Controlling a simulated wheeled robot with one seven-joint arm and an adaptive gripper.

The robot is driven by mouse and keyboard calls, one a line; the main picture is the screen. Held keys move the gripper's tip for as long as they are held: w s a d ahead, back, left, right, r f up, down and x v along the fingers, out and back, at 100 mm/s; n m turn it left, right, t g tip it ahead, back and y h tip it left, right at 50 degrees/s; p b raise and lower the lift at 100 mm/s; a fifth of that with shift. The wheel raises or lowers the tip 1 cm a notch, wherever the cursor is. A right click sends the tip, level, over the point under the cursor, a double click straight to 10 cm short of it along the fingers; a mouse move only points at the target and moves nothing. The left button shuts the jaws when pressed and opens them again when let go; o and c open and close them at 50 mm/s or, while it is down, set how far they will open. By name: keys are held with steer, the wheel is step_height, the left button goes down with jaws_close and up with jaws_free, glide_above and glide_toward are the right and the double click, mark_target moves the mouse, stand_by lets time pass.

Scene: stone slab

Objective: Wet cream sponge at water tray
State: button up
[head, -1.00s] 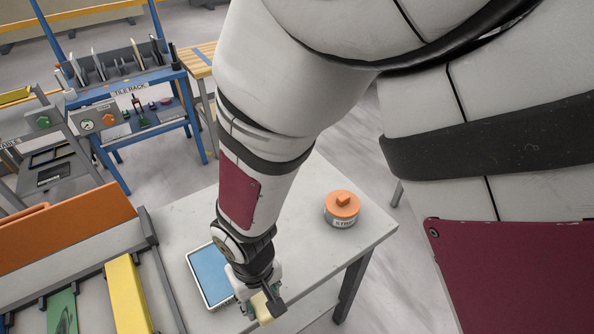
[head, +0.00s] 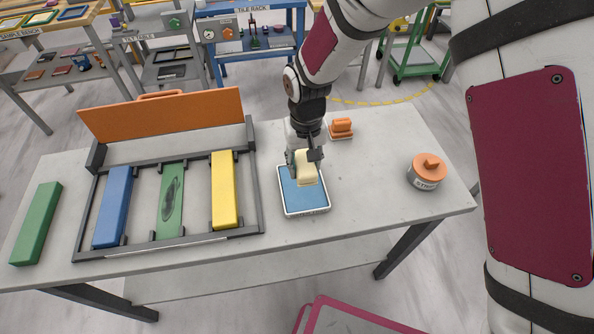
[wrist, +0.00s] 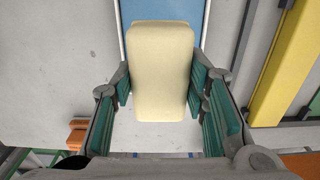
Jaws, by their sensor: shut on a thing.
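The cream sponge (head: 306,170) is held in my gripper (head: 304,158), over the water tray (head: 308,212). The tray is a shallow rectangle with a pale rim and a blue inside, on the grey stone slab. In the wrist view the sponge (wrist: 162,75) sits between the green finger pads, which close on its sides. A strip of the blue tray (wrist: 163,10) shows beyond the sponge. The sponge hides part of the tray, and I cannot tell whether its underside touches the water.
A dark frame (head: 90,200) left of the tray holds blue (head: 112,205), green (head: 170,200) and yellow (head: 224,190) bars. A small orange-handled block (head: 342,128) stands behind the tray. The slab between tray and pot is clear.

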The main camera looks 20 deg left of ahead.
steer(key=shift+a+f, duration=0.2)
steer(key=shift+f, duration=0.15)
steer(key=shift+f+b, duration=1)
steer(key=shift+f, duration=1.6)
steer(key=shift+f, duration=0.6)
steer(key=shift+r, duration=0.1)
steer(key=shift+r+p, duration=1.05)
steer(key=shift+r, duration=2.4)
